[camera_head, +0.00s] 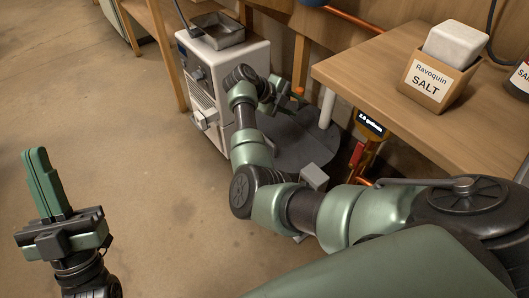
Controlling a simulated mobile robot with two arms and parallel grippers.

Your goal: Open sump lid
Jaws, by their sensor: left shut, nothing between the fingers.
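The sump lid (310,152) is a dark grey round disc low on the floor, between the white machine and the wooden table. A white pipe (328,106) rises from its far right side. My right arm reaches across in front of the lid and hides part of it. My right gripper (285,97) is over the lid's far left part, close to the machine. Its fingers are small and dark, and I cannot tell whether they are open or touching the lid. My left gripper (40,172) points up at the far left, shut and empty, well away from the lid.
A white machine (238,70) with a metal tray (217,32) on top stands left of the lid. A wooden table (430,85) with a salt box (434,82) overhangs on the right. A yellow and red device (364,140) is beside the lid. The floor at left is clear.

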